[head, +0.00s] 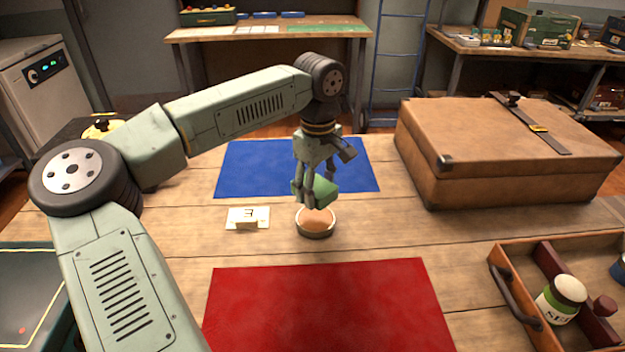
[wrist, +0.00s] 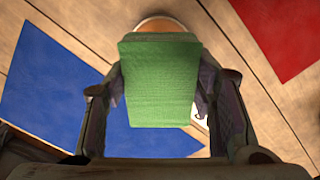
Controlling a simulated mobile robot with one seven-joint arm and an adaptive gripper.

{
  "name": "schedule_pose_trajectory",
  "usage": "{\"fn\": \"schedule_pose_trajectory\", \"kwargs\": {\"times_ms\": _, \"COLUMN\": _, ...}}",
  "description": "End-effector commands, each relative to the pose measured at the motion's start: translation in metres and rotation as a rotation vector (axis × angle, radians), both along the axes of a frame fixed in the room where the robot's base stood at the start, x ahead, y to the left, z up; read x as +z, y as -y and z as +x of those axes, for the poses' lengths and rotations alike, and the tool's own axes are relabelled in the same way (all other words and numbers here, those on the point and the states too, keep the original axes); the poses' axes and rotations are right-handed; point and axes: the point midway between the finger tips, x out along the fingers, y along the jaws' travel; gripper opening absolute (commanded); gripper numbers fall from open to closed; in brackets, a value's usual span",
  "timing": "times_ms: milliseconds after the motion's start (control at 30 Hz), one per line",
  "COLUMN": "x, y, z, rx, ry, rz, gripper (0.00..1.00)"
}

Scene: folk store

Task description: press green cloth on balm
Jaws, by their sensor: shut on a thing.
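My gripper (head: 308,192) is shut on a folded green cloth (head: 322,191). In the wrist view the cloth (wrist: 160,80) sits between both fingers as a block. The balm (head: 317,218) is an orange-tan surface in a round, shallow tin on the wooden table. The cloth is just above the tin's far part in the head view; I cannot tell whether it touches the balm. In the wrist view only the tin's far rim (wrist: 160,22) shows beyond the cloth, which hides the rest.
A blue mat (head: 245,170) lies behind the tin and a red mat (head: 330,305) in front. A brown case (head: 500,150) stands at right, with a wooden tray (head: 503,285) holding a jar (head: 560,299) nearer.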

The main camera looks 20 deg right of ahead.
Motion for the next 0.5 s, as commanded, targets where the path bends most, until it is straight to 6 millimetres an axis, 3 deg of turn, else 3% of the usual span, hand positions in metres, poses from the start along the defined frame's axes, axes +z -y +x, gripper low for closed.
{"fn": "schedule_pose_trajectory", "kwargs": {"times_ms": 500, "x": -0.050, "y": 0.000, "z": 0.000, "rx": 0.000, "ry": -0.001, "rz": 0.000, "gripper": 0.21}}
